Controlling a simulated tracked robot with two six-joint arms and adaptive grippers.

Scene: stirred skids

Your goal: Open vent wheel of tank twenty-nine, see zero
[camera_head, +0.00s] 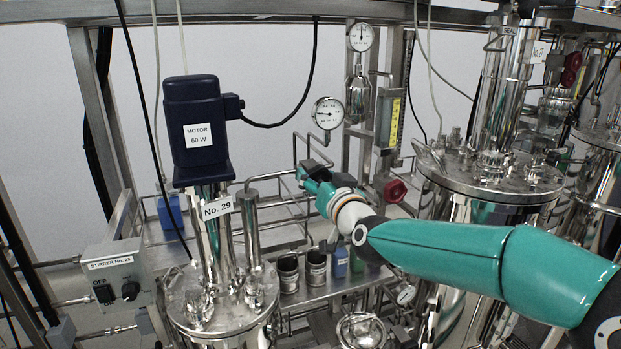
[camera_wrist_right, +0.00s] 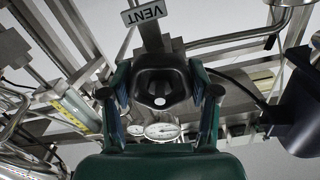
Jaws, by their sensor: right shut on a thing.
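Tank twenty-nine (camera_head: 240,318) stands at the front left, with a "No. 29" label (camera_head: 217,207) on its column. My right gripper (camera_head: 312,175) reaches in from the right, above and behind its lid. In the right wrist view the gripper (camera_wrist_right: 160,105) is shut on the black vent wheel (camera_wrist_right: 160,82), a finger on each side. A "VENT" tag (camera_wrist_right: 145,13) sits just above the wheel. In the head view the gripper hides most of the wheel. A round gauge (camera_head: 328,113) hangs behind the gripper; its needle points left, its numbers too small to read. My left gripper is out of view.
A dark blue motor (camera_head: 196,128) stands on tank twenty-nine, left of the gripper. The stirrer box (camera_head: 118,278) is at the left. Another tank (camera_head: 490,177) stands at the right, near my arm. A red wheel (camera_head: 395,190) and a second gauge (camera_head: 360,37) are behind.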

